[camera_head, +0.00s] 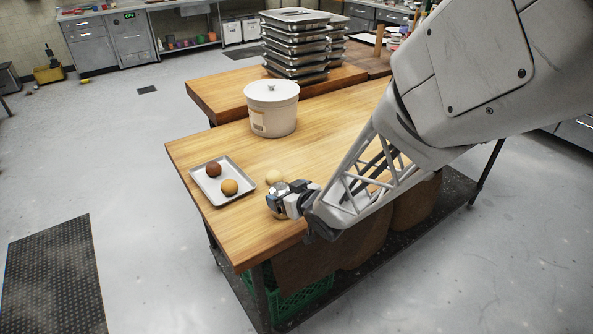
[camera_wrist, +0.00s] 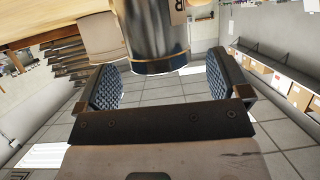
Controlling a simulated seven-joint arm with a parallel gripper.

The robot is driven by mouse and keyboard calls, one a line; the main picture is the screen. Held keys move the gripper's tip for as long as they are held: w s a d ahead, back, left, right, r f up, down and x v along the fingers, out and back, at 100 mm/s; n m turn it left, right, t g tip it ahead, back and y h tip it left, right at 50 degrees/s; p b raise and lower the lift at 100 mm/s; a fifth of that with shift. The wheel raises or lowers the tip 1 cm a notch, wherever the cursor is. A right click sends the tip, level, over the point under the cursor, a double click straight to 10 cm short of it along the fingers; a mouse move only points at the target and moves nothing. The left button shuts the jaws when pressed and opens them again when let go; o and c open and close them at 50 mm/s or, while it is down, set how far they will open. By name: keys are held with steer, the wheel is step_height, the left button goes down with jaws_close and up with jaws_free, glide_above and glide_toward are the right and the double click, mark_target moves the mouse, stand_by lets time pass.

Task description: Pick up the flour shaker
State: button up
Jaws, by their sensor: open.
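The flour shaker (camera_wrist: 153,30) appears to be the shiny metal cylinder with a small tan label at the top centre of the wrist view. My gripper (camera_wrist: 163,68) is open, with one dark textured finger pad on each side of the cylinder's near end. I cannot tell whether either pad touches it. In the head view my gripper (camera_head: 290,198) is low over the wooden table's near left part, beside a pale round piece (camera_head: 274,177). There the gripper covers most of what stands at it, so the shaker is hard to make out.
A metal tray (camera_head: 210,198) with two round buns lies left of my gripper on the wooden table (camera_head: 240,247). A lidded white tub (camera_head: 284,120) stands farther back. Stacked metal pans (camera_head: 296,57) stand behind it. The tabletop between tub and tray is mostly clear.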

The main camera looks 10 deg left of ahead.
mark_target(280, 188)
steer(key=shift+x, duration=1.8)
steer(key=shift+f, duration=0.1)
steer(key=shift+c, duration=0.2)
steer(key=c, duration=1.1)
step_height(280, 188, up, 2)
steer(key=shift+s+d+r, duration=0.2)
steer(key=shift+s+r, duration=0.05)
steer(key=shift+r, duration=0.55)
steer(key=s+d, duration=0.2)
steer(key=s, duration=0.2)
steer(key=s+d+r, duration=0.1)
steer(key=s+d, duration=0.2)
steer(key=s, duration=0.2)
steer(key=s+d, duration=0.2)
steer(key=s, duration=0.2)
steer(key=shift+s+d+r, duration=0.15)
steer(key=shift+d+r, duration=0.05)
steer(key=shift+d, duration=0.15)
